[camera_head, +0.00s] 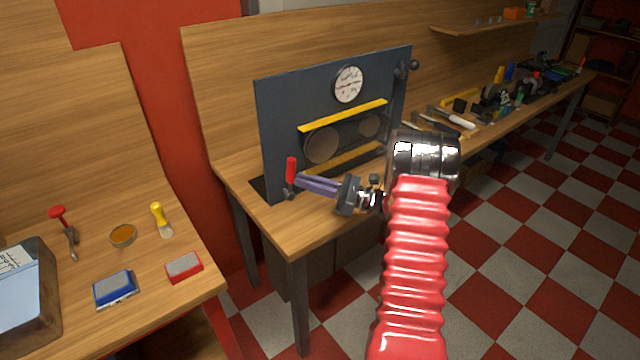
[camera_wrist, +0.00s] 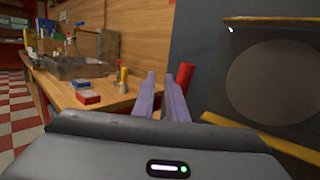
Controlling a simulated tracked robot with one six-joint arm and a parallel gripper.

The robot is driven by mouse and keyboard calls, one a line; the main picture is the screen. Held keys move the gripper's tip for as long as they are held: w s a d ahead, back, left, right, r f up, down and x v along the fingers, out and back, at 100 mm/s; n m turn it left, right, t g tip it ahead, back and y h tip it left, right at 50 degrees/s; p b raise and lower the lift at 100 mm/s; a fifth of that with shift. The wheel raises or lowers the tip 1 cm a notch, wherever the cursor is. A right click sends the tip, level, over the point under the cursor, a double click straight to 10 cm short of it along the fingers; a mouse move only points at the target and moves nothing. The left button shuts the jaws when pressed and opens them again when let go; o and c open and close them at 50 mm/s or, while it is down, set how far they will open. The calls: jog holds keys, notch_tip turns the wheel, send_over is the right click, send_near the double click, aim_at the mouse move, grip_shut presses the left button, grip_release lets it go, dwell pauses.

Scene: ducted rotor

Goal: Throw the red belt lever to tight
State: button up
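The red belt lever (camera_head: 291,170) stands upright at the lower left of a dark blue-grey panel (camera_head: 285,110), on a small dark base. My gripper (camera_head: 299,183) reaches in from the right with its purple fingers pointing left, tips close to the lever. In the wrist view, my gripper (camera_wrist: 167,74) has a gap between its two fingers and nothing shows held. The red lever (camera_wrist: 187,74) shows there just right of the right finger, partly hidden by it and not between the fingers. I cannot tell whether they touch.
The panel carries a round gauge (camera_head: 348,84), yellow bars (camera_head: 343,115) and grey discs (camera_head: 321,144). A black-knobbed lever (camera_head: 403,72) is at its right edge. A left bench holds a blue block (camera_head: 115,289), a red block (camera_head: 184,267) and a tray (camera_head: 48,300).

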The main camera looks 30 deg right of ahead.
jog(key=a+r+n+g, duration=0.1)
jog(key=a, duration=0.2)
jog(key=s+a+r+n+g, duration=0.1)
jog(key=a, duration=0.1)
jog(key=a+r+n+g+y, duration=0.1)
jog(key=a+r+n+g, duration=0.1)
jog(key=a, duration=0.1)
jog(key=shift+s+a, duration=0.15)
jog(key=shift+a, duration=0.15)
grip_shut()
jog(key=s+a+r+n+g+h, duration=0.2)
jog(key=s+a+n+g, duration=0.3)
jog(key=a, duration=0.3)
jog(key=s+a+r+n+g+h, duration=0.2)
jog(key=s+a+r+n+g, duration=0.15)
jog(key=s+a, duration=0.4)
jog(key=s+r+n+t+h, duration=0.2)
jog(key=s+n+h, duration=0.8)
jog(key=s+n, duration=0.5)
jog(key=shift+s+a+r+t+h, duration=0.25)
jog(key=shift+s+t, duration=0.5)
jog(key=shift+s, duration=0.7)
jog(key=shift+s, duration=0.1)
